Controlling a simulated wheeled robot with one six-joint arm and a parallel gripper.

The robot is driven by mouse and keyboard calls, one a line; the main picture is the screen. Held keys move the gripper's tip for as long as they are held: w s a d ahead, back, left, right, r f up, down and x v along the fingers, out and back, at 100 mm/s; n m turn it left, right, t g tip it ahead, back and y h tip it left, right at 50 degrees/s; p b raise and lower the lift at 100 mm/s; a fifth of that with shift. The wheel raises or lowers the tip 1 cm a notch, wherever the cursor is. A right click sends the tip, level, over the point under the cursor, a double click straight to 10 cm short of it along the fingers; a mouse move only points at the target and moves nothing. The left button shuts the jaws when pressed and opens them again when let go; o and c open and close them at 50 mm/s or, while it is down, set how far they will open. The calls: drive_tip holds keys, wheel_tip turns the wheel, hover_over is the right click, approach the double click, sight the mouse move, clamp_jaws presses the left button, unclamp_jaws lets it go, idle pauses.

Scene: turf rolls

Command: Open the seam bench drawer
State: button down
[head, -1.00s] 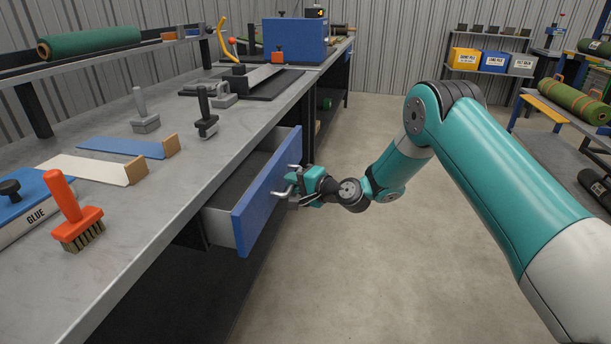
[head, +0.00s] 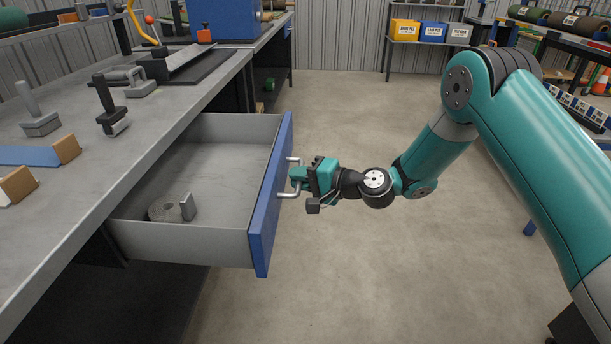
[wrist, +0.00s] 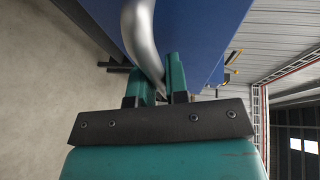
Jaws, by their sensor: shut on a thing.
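The seam bench drawer (head: 222,245) is pulled well out from under the grey bench top (head: 60,215). Its blue front (head: 268,215) faces right and its grey inside shows. A grey roll (head: 165,210) and a small upright metal piece (head: 188,206) lie in the drawer near its front left. My gripper (head: 297,179) is at the middle of the blue front, shut on the metal bar handle (head: 291,195). In the wrist view the handle (wrist: 141,35) runs down between the two teal fingers (wrist: 162,80), with the blue front beside it.
Hand tools (head: 108,105) and wood-ended strips (head: 60,152) stand on the bench top. The concrete floor (head: 370,270) right of the drawer is clear. A shelf with coloured bins (head: 432,32) stands at the back; a rack with rolls is at the right.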

idle(0.3)
drive_tip(key=c, duration=1.1)
unclamp_jaws()
drive_tip(key=shift+c, duration=0.2)
drive_tip(key=shift+d, duration=0.1)
drive_tip(key=v, duration=1.7)
drive_tip(key=shift+d, duration=0.15)
